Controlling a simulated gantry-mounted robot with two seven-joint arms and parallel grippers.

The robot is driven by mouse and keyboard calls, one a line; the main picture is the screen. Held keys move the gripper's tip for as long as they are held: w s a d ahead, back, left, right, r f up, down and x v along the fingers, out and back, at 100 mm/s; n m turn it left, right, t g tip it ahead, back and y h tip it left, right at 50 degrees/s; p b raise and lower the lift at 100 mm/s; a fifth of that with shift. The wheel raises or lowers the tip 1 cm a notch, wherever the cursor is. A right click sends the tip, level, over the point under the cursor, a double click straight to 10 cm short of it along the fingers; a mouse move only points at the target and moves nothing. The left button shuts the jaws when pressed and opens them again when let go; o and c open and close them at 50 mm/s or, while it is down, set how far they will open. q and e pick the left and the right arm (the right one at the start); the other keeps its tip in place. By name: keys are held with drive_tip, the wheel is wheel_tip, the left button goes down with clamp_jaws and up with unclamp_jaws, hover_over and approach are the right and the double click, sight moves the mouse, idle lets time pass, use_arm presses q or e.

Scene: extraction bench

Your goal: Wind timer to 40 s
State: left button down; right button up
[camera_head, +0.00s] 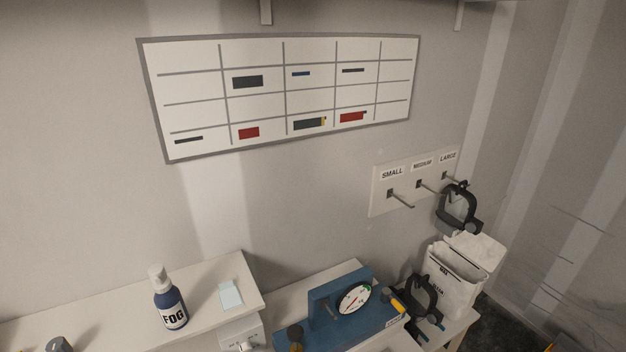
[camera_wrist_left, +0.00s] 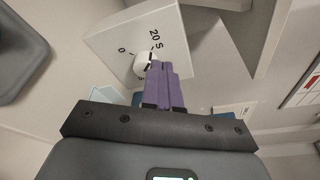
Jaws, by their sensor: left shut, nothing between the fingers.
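The timer is a white box (camera_wrist_left: 120,40) in the left wrist view, with a round white knob (camera_wrist_left: 143,62) and the marks "0" and "20 S" visible around it. Other marks are hidden or too small to read. My left gripper (camera_wrist_left: 157,68) has its purple fingers shut together, with nothing between them. The fingertips are at the knob's edge and cover part of it; I cannot tell whether they touch. The knob's exact setting is unclear. In the head view the timer (camera_head: 240,336) shows at the bottom, under the shelf's right end. My right gripper is not in view.
A FOG bottle (camera_head: 170,305) and a pale blue note (camera_head: 230,295) are on the white shelf (camera_head: 110,310). A blue gauge unit (camera_head: 325,310) stands to its right.

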use_arm(q)
drive_tip(key=shift+d+p+v, duration=0.25)
drive_tip(key=shift+p+v, duration=0.2)
drive_tip(key=shift+v, duration=0.8)
drive_tip(key=shift+f, duration=0.2)
